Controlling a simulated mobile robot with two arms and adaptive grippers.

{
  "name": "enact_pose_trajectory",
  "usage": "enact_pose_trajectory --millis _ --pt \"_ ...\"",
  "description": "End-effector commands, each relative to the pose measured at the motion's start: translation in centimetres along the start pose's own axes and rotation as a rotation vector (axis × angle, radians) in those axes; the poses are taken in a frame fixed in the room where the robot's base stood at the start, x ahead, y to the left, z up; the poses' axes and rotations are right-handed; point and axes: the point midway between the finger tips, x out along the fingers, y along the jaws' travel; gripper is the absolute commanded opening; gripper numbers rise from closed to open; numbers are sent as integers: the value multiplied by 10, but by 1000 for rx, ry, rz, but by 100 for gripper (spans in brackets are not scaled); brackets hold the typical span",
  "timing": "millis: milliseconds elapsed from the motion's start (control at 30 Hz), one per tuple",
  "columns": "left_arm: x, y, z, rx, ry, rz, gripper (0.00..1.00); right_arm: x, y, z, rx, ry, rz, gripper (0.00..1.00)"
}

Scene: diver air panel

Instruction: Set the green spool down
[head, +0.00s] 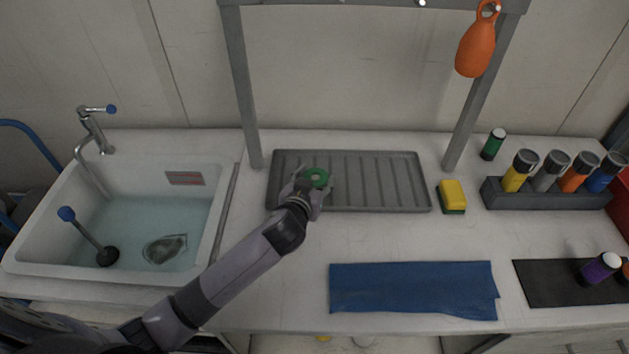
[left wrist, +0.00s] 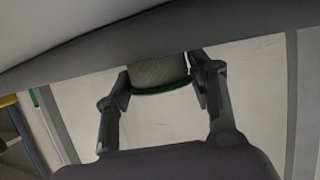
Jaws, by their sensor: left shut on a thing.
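The green spool (head: 316,177) shows as a green ring at my left gripper (head: 312,188), over the left part of the grey ribbed tray (head: 375,180). In the left wrist view the spool (left wrist: 158,73) has a grey wound body and a green rim, and it sits between the two fingers of my left gripper (left wrist: 160,85). The gripper is shut on it. I cannot tell whether the spool touches the tray. My right gripper is not in view.
A water-filled sink (head: 150,225) lies left. A yellow sponge (head: 452,195) and a bottle rack (head: 545,197) stand right of the tray. A blue cloth (head: 413,289) lies in front. A grey frame (head: 240,85) rises behind, with an orange float (head: 477,48) hanging from it.

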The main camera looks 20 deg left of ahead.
Motion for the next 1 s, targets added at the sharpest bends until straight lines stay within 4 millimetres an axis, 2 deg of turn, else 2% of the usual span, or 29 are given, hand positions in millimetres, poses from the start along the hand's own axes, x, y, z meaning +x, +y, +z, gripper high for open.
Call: enact_pose_trajectory --millis 33,67,100,367,667,800,867,1000 --pt "1 1 16 0 -27 0 21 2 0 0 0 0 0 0" --pt "1 1 16 0 -29 0 21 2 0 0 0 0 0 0" --pt "1 1 18 -1 -31 0 53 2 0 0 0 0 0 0" --pt "1 2 20 -3 -35 2 70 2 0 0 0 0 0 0" --pt "0 2 19 -5 -36 3 71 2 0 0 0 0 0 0" --pt "-4 2 6 -3 -34 2 71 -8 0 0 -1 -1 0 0" --pt "-11 3 10 -5 -37 3 71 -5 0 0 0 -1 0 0" --pt "-39 2 6 -5 -28 4 71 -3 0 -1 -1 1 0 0"
